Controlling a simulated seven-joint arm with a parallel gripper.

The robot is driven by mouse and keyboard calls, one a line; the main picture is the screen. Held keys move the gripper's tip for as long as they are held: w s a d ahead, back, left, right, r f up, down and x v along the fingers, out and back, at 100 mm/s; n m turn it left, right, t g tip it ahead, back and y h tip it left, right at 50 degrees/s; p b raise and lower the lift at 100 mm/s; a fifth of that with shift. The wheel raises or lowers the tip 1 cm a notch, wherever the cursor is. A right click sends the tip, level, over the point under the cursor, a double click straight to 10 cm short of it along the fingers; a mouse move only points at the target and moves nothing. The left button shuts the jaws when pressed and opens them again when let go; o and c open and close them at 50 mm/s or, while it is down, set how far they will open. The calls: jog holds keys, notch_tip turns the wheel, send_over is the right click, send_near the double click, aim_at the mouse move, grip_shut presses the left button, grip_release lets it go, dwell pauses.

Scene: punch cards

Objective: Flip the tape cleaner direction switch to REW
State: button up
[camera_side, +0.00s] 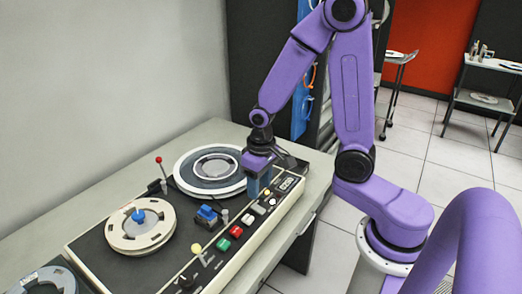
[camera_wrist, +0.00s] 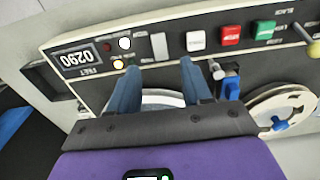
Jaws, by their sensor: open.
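The tape cleaner (camera_side: 92,243) is a dark-topped deck with a cream front edge, lying on the table. No switch marked REW can be read in either view. A pale grey rectangular piece (camera_wrist: 159,46), possibly a switch, sits on the control strip beside a white button (camera_wrist: 195,41); it is small in the side view (camera_side: 256,208). A lever with a yellow knob (camera_side: 196,248) stands near the front left. My gripper (camera_side: 258,188) points down above the deck's right end. In the wrist view its two blue fingers (camera_wrist: 158,68) are apart, with no object held between them.
A red button (camera_side: 237,231) and green button (camera_side: 223,244) line the strip, with a counter (camera_wrist: 78,58) at its end. A white-rimmed reel (camera_side: 183,186), a cream reel (camera_side: 121,235), a red-knobbed lever (camera_side: 159,161) and a blue-topped block (camera_side: 207,214) stand behind.

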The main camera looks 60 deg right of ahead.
notch_tip(320, 180, up, 10)
jog(key=shift+s+r, duration=0.2)
jog(key=shift+r, duration=0.05)
jog(key=shift+s, duration=0.1)
dwell(0.4)
jog(key=s+a+n, duration=0.2)
jog(key=s+n, duration=0.4)
jog(key=s, duration=0.2)
jog(key=s+a+f+n, duration=0.1)
jog(key=s+a+n, duration=0.1)
jog(key=s+n, duration=0.4)
jog(key=s, duration=0.3)
jog(key=shift+s+a+f+n, duration=0.2)
jog(key=shift+a+f+n, duration=0.05)
jog(key=shift+f+n, duration=0.05)
dwell(1.4)
